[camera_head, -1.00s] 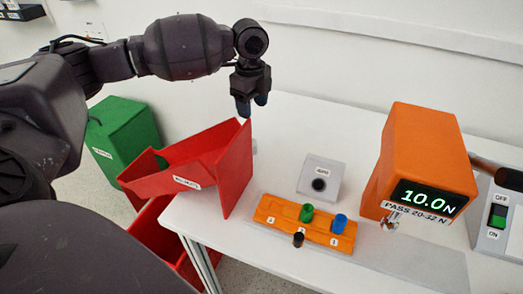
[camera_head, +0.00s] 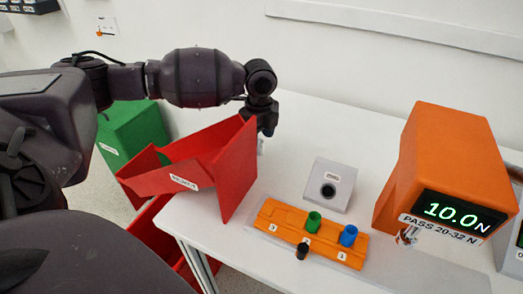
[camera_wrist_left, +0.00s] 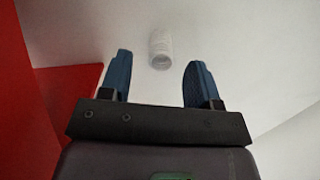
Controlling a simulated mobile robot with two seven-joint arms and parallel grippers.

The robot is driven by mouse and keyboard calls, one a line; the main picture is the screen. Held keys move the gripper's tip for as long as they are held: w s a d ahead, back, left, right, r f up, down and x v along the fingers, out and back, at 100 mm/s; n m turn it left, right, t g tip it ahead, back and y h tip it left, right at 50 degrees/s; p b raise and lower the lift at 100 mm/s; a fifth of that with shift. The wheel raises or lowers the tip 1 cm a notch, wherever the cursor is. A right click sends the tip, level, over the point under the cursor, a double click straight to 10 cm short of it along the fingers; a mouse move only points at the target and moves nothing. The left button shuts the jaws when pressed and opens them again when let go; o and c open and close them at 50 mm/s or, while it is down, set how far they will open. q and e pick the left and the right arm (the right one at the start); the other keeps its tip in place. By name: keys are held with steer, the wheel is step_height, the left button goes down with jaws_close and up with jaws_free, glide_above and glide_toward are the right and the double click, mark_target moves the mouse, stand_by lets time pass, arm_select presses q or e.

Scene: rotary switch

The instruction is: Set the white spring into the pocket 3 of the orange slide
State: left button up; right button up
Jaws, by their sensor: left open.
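The white spring (camera_wrist_left: 160,48) stands on the white table just beyond my left fingertips in the left wrist view, centred between them and apart from both. In the head view only a pale bit of it (camera_head: 261,146) shows beside the red chute. My left gripper (camera_head: 267,130) is open and empty above it, its fingertips partly hidden by the chute; its blue fingers also show in the wrist view (camera_wrist_left: 160,82). The orange slide (camera_head: 268,211) lies on the table with a green cylinder (camera_head: 313,222), a blue cylinder (camera_head: 348,236) and a black knob (camera_head: 302,252). Its left end holds no cylinder.
The red chute (camera_head: 235,170) stands close beside my left gripper. A grey block with a dark round hole (camera_head: 328,188) is behind the slide. An orange force gauge (camera_head: 445,165) reads 10.0 N at right. A green box (camera_head: 125,135) is at left.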

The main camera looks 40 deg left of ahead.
mark_target(260, 150)
arm_select(q)
step_height(260, 150, down, 3)
steer(key=shift+w+r, duration=0.1)
steer(key=shift+r, duration=0.15)
steer(key=c, duration=1)
